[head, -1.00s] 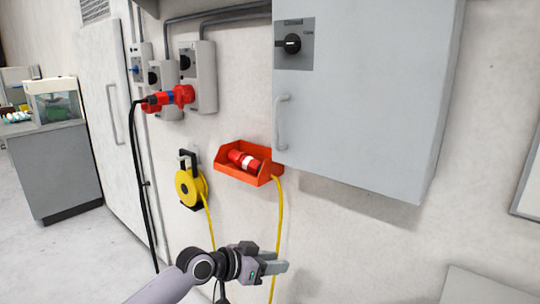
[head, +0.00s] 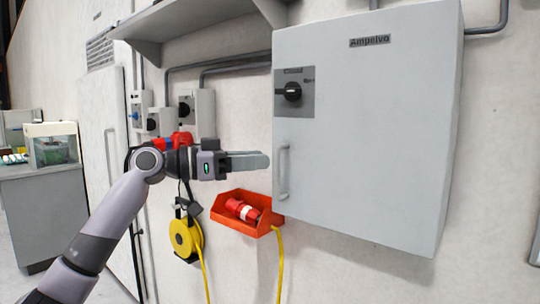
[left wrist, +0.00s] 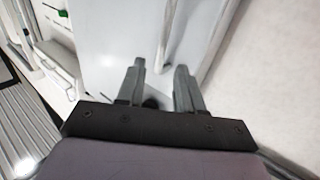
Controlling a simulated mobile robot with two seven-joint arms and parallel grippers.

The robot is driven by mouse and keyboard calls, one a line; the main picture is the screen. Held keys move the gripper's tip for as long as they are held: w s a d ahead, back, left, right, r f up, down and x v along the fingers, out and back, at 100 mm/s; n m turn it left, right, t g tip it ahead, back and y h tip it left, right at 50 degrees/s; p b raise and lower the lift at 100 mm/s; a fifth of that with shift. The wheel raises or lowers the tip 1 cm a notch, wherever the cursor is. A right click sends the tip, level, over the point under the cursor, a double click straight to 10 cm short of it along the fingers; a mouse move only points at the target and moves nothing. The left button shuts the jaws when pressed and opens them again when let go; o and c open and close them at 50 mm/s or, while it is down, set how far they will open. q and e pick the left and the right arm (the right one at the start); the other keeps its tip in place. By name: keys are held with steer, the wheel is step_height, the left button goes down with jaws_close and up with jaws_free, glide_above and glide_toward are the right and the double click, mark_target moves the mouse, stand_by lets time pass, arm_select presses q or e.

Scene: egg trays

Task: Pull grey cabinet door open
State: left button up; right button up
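The grey cabinet (head: 375,130) hangs on the wall at the right of the head view, and its door looks shut. Its vertical bar handle (head: 284,172) is on the door's left edge, below a black rotary knob (head: 292,92). My left gripper (head: 262,161) is just left of the handle, at about its height, pointing right, and does not appear to hold it. In the left wrist view my left gripper (left wrist: 160,65) has its fingers apart with nothing gripped. A pale panel with a bar lies beyond them. My right gripper is not in view.
An orange wall bin (head: 236,218) with a red plug sits below the gripper. A yellow cable reel (head: 181,238) hangs left of it. A shelf (head: 200,20) juts out above. A tall white door (head: 98,140) stands at the left.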

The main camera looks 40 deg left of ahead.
arm_select(q)
steer(key=shift+p+x, duration=0.45)
steer(key=shift+x, duration=1.45)
jaws_close()
